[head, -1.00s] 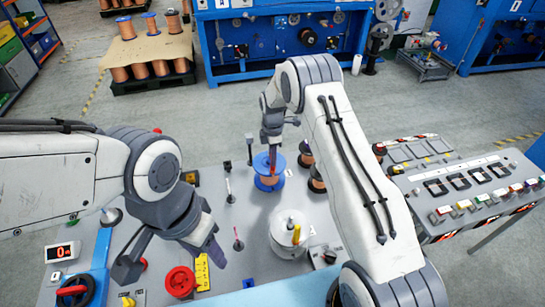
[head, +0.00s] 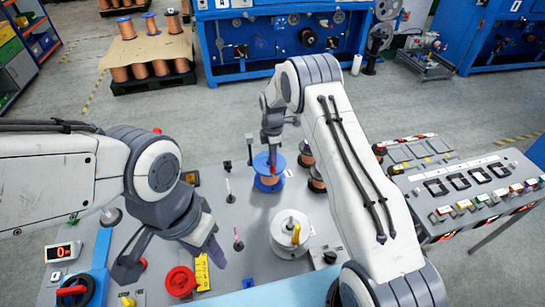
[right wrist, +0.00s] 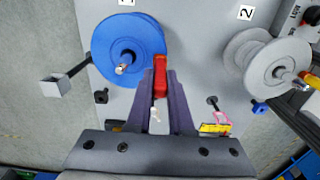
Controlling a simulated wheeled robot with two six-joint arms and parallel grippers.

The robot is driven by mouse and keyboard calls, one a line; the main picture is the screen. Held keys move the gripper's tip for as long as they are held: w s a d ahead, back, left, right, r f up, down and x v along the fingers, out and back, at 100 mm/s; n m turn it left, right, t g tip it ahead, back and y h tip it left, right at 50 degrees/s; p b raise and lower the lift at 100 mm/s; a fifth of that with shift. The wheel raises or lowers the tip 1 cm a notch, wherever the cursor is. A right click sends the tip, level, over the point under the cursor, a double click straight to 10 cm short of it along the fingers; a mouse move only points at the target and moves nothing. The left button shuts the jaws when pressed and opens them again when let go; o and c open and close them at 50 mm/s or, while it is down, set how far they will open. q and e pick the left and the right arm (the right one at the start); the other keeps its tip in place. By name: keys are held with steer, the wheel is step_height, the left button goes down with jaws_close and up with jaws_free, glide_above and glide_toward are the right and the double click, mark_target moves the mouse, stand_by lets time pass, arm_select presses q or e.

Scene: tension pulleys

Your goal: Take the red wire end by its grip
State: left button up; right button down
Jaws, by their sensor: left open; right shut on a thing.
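My right gripper (right wrist: 160,95) is shut on a red block-shaped grip (right wrist: 160,75), which stands upright between its two fingers in the right wrist view. The grip lies against the right edge of a blue spool flange (right wrist: 112,42). A small pale piece shows below it between the fingers. In the head view, my right gripper (head: 272,160) points down at the blue-flanged copper spool (head: 258,164); the grip is too small there to make out well. My left gripper (head: 168,260) is open and empty above the front left of the table.
A grey-white spool or drum (head: 290,242) with a yellow handle stands right of the middle on the table (head: 215,215). A red knob (head: 180,281) and yellow plate (head: 202,272) lie near my left gripper. A button console (head: 470,190) is at the right.

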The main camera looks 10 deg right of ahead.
steer(key=shift+r, duration=0.15)
steer(key=shift+r+p, duration=0.3)
steer(key=shift+r, duration=0.15)
steer(key=shift+r, duration=0.15)
stand_by(0.4)
steer(key=shift+r+p, duration=0.35)
steer(key=shift+r, duration=0.15)
steer(key=shift+r, duration=0.25)
steer(key=shift+r+p, duration=0.4)
steer(key=shift+r, duration=0.05)
steer(key=shift+r, duration=0.1)
stand_by(0.3)
